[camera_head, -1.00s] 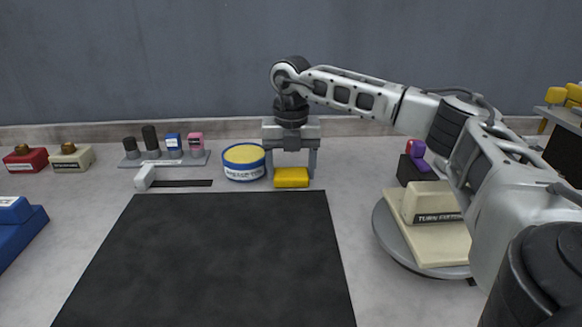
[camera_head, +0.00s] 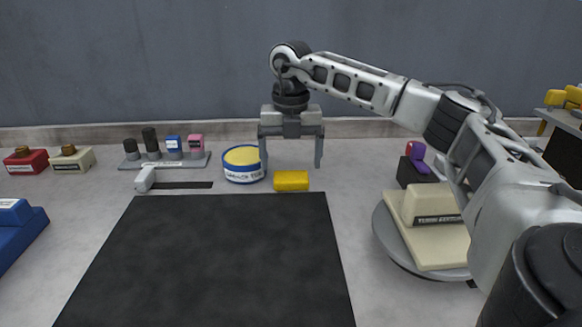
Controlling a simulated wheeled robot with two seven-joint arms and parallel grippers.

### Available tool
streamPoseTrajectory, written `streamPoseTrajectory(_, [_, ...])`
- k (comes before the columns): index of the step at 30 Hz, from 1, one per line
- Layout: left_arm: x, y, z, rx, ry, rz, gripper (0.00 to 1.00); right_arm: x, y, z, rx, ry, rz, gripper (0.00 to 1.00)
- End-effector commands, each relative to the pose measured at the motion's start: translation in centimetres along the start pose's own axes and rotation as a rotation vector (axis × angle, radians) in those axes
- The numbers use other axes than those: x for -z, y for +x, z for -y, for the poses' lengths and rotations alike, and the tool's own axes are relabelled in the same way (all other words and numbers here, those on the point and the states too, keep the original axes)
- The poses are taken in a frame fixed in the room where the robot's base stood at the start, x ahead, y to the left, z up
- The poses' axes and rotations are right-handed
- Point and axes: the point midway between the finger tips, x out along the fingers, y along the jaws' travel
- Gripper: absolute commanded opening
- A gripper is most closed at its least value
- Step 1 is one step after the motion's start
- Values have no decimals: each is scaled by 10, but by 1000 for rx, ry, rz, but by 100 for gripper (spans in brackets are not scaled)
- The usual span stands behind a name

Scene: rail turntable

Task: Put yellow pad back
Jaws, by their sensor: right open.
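The yellow pad (camera_head: 291,181) is a small yellow block lying on the grey table, just behind the top right part of the black mat. My right gripper (camera_head: 291,168) is open and empty above and slightly behind the pad, its two fingers pointing down and spread wider than the pad. The fingers look apart from the pad. A round blue tin (camera_head: 244,173) with a white label and yellow top stands just left of the pad. My left gripper is not in view.
The black mat (camera_head: 205,260) lies empty in front. A grey rack (camera_head: 165,161) with several small pieces and a white-handled slider (camera_head: 145,177) stand left. A turntable (camera_head: 388,228) with a cream block (camera_head: 432,204) is right, under my right arm. A blue box (camera_head: 20,235) is far left.

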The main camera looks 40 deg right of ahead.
Motion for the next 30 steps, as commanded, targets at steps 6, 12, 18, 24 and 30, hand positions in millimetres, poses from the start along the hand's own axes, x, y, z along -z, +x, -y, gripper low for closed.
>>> streamPoseTrajectory(6, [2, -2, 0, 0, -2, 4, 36, 0, -51, -1, -3, -1, 3, 89])
streamPoseTrajectory(12, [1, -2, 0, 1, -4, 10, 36, 0, -80, -1, -2, -1, 1, 89])
streamPoseTrajectory(18, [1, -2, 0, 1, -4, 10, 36, 0, -89, 0, 0, -1, 0, 89])
streamPoseTrajectory(24, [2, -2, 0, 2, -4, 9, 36, 0, -89, 0, 0, 0, 0, 89])
streamPoseTrajectory(30, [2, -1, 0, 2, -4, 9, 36, 0, -89, 0, 0, 0, 0, 89])
